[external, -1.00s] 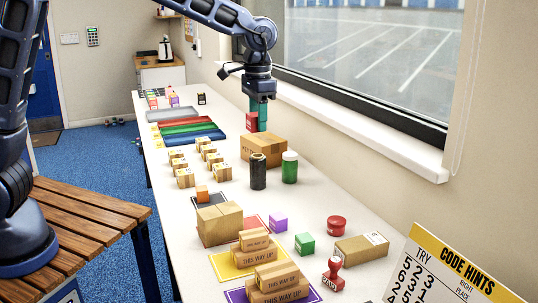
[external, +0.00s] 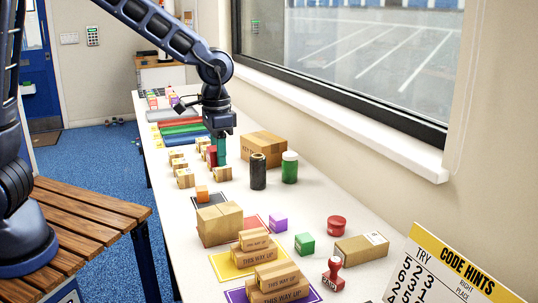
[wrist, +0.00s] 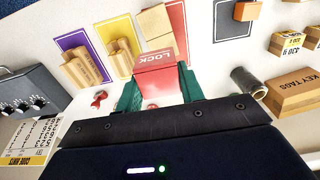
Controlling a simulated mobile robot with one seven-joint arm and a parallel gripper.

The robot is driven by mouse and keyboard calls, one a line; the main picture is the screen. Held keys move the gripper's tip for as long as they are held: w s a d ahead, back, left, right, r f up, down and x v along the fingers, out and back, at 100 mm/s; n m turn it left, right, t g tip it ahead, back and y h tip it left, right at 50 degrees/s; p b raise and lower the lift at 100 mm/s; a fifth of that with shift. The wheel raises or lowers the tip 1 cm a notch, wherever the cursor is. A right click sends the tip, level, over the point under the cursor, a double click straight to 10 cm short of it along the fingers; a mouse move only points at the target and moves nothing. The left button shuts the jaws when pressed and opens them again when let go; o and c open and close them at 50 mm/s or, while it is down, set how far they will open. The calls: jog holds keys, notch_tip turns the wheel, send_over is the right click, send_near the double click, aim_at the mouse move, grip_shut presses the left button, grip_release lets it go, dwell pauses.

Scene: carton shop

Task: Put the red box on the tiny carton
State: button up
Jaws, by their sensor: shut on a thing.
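The red box (external: 211,156) is in my gripper (external: 217,158), between its two teal fingers. In the wrist view the red box (wrist: 157,72) shows the word LOCK, and a finger of my gripper (wrist: 158,92) stands on each side. Several tiny cartons (external: 185,178) with yellow labels stand in a group around and below my gripper; one tiny carton (external: 222,173) is just in front of it. My gripper partly hides the group. Tiny cartons (wrist: 290,42) also show at the right of the wrist view. I cannot tell the box's height above them.
A larger carton (external: 264,147), a dark jar (external: 258,172) and a green jar (external: 290,168) stand to the right. An orange block (external: 202,193) and a brown carton (external: 220,222) are nearer. Coloured trays (external: 185,130) lie behind. Bare table lies in front of the jars.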

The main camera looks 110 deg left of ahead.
aim_at(222, 209)
notch_tip(222, 209, down, 13)
jog(key=shift+r, duration=0.1)
dwell(0.5)
jog(key=o, duration=1.1)
jog(key=shift+c, duration=0.2)
